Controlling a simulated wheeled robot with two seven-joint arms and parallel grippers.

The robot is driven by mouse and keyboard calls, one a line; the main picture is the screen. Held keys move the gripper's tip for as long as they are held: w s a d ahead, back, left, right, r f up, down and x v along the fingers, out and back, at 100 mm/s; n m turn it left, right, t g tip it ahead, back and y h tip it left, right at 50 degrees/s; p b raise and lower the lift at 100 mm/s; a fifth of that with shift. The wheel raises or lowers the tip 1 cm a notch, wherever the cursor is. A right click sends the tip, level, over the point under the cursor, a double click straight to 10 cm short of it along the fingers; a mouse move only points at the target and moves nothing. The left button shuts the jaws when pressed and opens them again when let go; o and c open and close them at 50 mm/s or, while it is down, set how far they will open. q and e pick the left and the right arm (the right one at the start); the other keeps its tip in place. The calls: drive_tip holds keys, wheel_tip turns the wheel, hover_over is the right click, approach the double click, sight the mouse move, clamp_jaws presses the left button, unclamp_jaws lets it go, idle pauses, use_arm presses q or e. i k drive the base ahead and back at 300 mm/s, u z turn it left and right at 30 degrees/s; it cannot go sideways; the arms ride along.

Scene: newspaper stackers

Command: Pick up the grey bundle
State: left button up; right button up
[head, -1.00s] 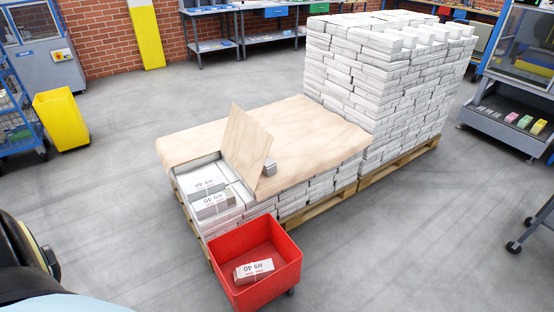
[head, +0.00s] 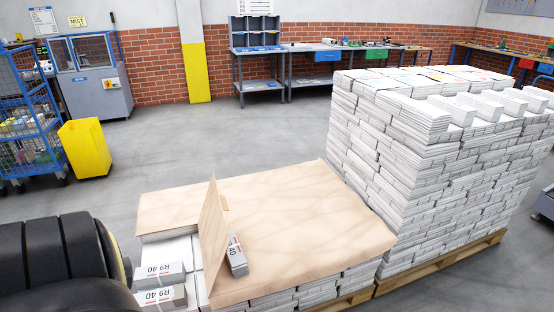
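A small grey bundle (head: 237,256) with a white label reading R9 40 lies on the brown sheet (head: 305,222), close to the right side of an upright brown board (head: 213,240). Left of the board, two pale bundles with R9 40 labels lie on the low stack, an upper one (head: 158,273) and a lower one (head: 162,298) at the bottom edge of the picture. Neither of my grippers is in view.
A tall stack of white bundles (head: 430,165) on a wooden pallet (head: 440,262) stands at the right. A yellow bin (head: 86,148) and a blue wire cart (head: 30,120) stand at the left. The floor behind the low stack is clear.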

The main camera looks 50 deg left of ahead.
sight(237, 261)
drive_tip(key=i, duration=2.35)
drive_tip(key=u, duration=4.55)
drive_tip(key=i, duration=0.5)
drive_tip(key=z, duration=0.1)
